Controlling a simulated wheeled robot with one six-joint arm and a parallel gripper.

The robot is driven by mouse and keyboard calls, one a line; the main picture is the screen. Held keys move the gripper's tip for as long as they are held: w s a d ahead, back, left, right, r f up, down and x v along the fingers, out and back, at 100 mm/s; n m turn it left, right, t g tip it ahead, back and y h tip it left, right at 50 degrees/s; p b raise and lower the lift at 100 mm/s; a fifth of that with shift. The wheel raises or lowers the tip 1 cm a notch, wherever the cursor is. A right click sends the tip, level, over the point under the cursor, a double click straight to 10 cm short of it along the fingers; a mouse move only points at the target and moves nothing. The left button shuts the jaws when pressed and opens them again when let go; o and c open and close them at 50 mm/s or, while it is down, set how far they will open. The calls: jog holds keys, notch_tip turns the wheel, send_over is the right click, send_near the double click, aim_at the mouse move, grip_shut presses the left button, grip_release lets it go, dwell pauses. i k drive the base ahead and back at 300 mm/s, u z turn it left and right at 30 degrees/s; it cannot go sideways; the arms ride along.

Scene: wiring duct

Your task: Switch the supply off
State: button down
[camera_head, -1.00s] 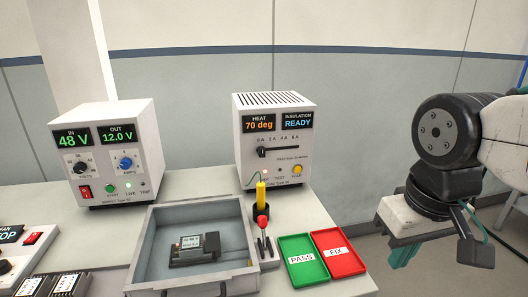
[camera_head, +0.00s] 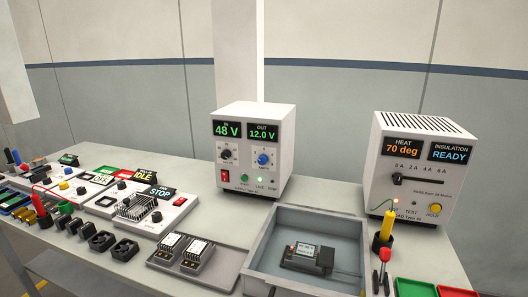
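The supply (camera_head: 254,152) is a white box at the middle of the bench. Its displays read IN 48 V and OUT 12.0 V, both lit green. A red rocker switch (camera_head: 225,176) is at the lower left of its front panel. A green button (camera_head: 244,178) and a lit lamp (camera_head: 260,181) sit to the right of the switch. A black knob (camera_head: 226,153) and a blue knob (camera_head: 263,159) are above. My gripper is out of this view, so its state does not show.
A grey open tray (camera_head: 350,222) holding a black module (camera_head: 307,258) stands in front of the supply. The heat and insulation tester (camera_head: 418,170) is to the right, with a yellow-handled probe (camera_head: 384,229) before it. A fan unit (camera_head: 152,208) and several small parts crowd the left.

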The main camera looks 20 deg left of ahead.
aim_at(224, 174)
jog(key=u, duration=0.3)
jog(key=k, duration=0.25)
jog(key=u, duration=0.4)
jog(key=i, duration=0.5)
